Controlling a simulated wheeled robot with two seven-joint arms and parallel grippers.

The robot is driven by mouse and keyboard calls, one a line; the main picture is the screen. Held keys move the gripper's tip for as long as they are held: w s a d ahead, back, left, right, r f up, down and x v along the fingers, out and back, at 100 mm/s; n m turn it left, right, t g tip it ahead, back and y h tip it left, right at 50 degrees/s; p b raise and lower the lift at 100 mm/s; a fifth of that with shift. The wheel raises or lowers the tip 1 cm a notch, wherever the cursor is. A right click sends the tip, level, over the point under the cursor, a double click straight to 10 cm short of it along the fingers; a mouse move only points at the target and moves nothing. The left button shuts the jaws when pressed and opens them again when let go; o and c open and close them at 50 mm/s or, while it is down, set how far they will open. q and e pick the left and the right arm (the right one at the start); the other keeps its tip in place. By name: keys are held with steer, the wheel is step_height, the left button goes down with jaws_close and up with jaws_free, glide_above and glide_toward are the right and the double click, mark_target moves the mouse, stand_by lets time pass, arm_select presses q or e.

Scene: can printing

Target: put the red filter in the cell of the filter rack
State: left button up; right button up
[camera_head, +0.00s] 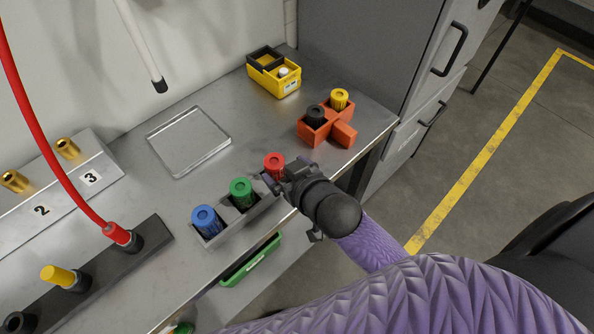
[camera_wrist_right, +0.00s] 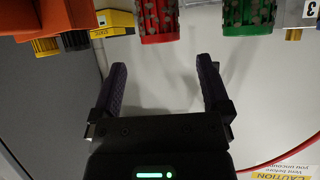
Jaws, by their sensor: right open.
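The red filter (camera_head: 274,161) stands upright at the right end of the grey holder (camera_head: 231,232), in line with the green filter (camera_head: 241,190) and the blue filter (camera_head: 204,217). The orange rack (camera_head: 342,133), with square cells, holds a black filter (camera_head: 315,114) and a yellow filter (camera_head: 339,97). My right gripper (camera_head: 276,177) is open, close beside the red filter. In the right wrist view my right gripper (camera_wrist_right: 160,66) has its fingers apart, with the red filter (camera_wrist_right: 158,22) ahead between their lines and nothing gripped. The red filter's lower part is hidden in the head view. My left gripper is out of view.
A clear square slab (camera_head: 188,140) lies on the metal bench. A yellow and black box (camera_head: 273,74) stands at the back. A dark strip (camera_head: 88,270) with a red hose plug (camera_head: 117,233) is at the left. Grey cabinets stand right of the bench; bare bench surrounds the slab.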

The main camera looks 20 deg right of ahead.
steer(key=a+v, duration=0.1)
steer(key=v, duration=0.5)
steer(key=s+d+f+g+h, duration=0.1)
steer(key=s+d+f+g, duration=0.1)
steer(key=f, duration=0.5)
steer(key=s+d+f+g, duration=0.1)
steer(key=s+f, duration=0.1)
steer(key=f, duration=0.5)
steer(key=s+d+f+g, duration=0.1)
steer(key=s+f+g, duration=0.3)
steer(key=s+f, duration=0.4)
steer(key=s+d+f+g+h, duration=0.1)
steer(key=s+f+g, duration=0.3)
steer(key=s+f, duration=0.5)
steer(key=s, duration=0.5)
steer(key=shift+s+d+n+p, duration=0.35)
steer(key=shift+s+n+p, duration=0.05)
